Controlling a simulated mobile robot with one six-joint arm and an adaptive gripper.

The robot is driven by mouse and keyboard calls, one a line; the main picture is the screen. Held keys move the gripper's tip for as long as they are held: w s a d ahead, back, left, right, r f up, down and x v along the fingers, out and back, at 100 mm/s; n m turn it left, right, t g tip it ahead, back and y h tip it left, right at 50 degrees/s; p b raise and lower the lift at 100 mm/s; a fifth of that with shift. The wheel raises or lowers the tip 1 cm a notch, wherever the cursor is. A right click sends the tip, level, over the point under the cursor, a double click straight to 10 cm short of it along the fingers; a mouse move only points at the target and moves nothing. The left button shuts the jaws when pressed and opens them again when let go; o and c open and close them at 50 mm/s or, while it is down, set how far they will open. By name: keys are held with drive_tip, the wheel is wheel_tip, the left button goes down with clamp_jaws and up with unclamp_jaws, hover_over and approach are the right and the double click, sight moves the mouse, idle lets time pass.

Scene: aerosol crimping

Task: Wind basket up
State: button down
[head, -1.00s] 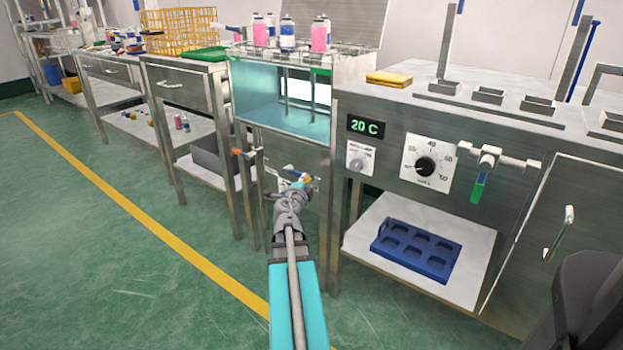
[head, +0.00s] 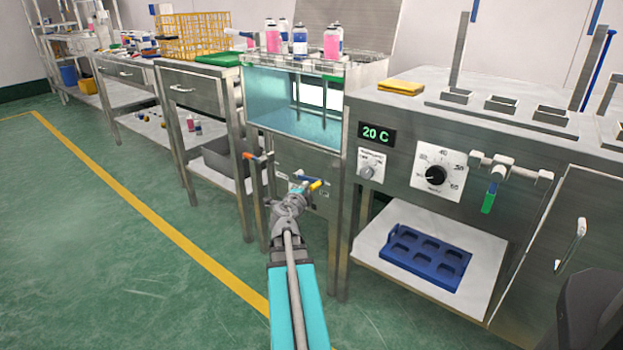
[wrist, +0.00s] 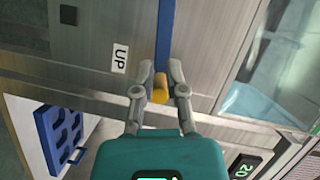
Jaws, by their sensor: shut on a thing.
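My gripper (wrist: 160,78) is shut on the yellow-orange crank knob (wrist: 160,90), at the end of a blue crank arm (wrist: 165,30). An "UP" label (wrist: 120,58) is on the metal panel beside it. Teal water shows through the tank's window.
A cabinet with a "20 C" display (head: 376,134), a dial (head: 436,175) and a green-handled valve (head: 489,197) stands to the right. A blue tray (head: 425,258) lies on its lower shelf. An orange-handled valve (head: 257,156) sticks out left of my gripper. The green floor at left is clear.

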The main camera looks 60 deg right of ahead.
drive_tip(key=w+a+r+n+g+y+p, duration=0.2)
drive_tip(key=r+n+p, duration=0.4)
drive_tip(key=p, duration=0.5)
drive_tip(key=w+a+r+n+g+y+p, duration=0.2)
drive_tip(key=r+n+g+y+p, duration=0.3)
drive_tip(key=p, duration=0.7)
wheel_tip(320, 180, up, 2)
drive_tip(key=shift+a+r+n+g, duration=0.15)
drive_tip(key=shift+a+n+g, duration=0.45)
drive_tip(key=shift+n+g, duration=0.15)
drive_tip(key=shift+s+d, duration=0.1)
drive_tip(key=shift+d, duration=0.05)
drive_tip(key=b, duration=1)
approach(316, 182)
drive_tip(key=shift+x, duration=3.5)
drive_tip(key=shift+s+b, duration=0.2)
drive_tip(key=shift+b, duration=0.1)
